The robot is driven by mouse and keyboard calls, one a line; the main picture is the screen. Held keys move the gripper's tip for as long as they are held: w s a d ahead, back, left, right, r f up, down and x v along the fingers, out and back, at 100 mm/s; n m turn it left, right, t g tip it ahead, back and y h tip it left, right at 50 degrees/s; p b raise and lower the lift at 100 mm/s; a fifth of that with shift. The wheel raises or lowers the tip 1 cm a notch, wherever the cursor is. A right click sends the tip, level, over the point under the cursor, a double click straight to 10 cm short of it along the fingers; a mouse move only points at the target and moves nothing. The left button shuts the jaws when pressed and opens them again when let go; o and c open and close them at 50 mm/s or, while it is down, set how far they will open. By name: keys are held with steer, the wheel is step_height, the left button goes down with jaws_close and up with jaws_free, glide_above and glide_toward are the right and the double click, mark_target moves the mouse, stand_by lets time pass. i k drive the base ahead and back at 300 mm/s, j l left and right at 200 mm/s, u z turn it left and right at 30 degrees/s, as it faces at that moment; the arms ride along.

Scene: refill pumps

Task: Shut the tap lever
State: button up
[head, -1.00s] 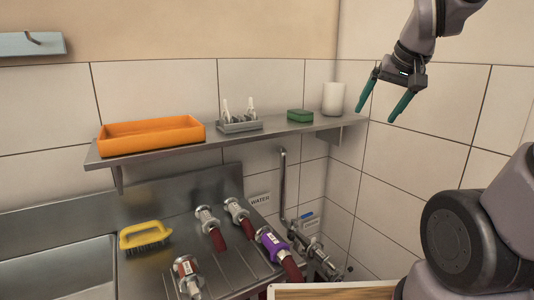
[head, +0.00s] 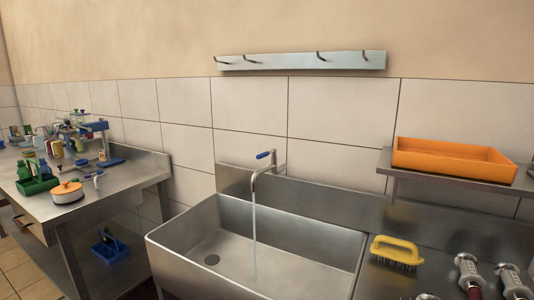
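A tap (head: 270,172) with a curved metal spout stands at the back of the steel sink (head: 202,255). A stream of water (head: 254,232) falls from the spout into the sink. My gripper is not in the head view now.
A yellow brush (head: 396,251) and metal hose couplings (head: 468,272) lie on the counter right of the sink. An orange tray (head: 455,159) is on the shelf above. A hook rail (head: 300,60) is on the wall. A cluttered steel table (head: 120,184) stands left.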

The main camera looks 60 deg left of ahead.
mark_target(274, 152)
steer(key=k+l+u, duration=0.1)
steer(key=u, duration=0.45)
steer(key=i+j+u, duration=0.15)
steer(key=u, duration=1.55)
steer(key=i+j, duration=0.2)
steer(key=i+j+z, duration=0.1)
steer(key=j, duration=0.3)
steer(key=i+j, duration=0.25)
steer(key=i+j+z, duration=0.1)
steer(key=j, duration=0.3)
steer(key=i, duration=0.05)
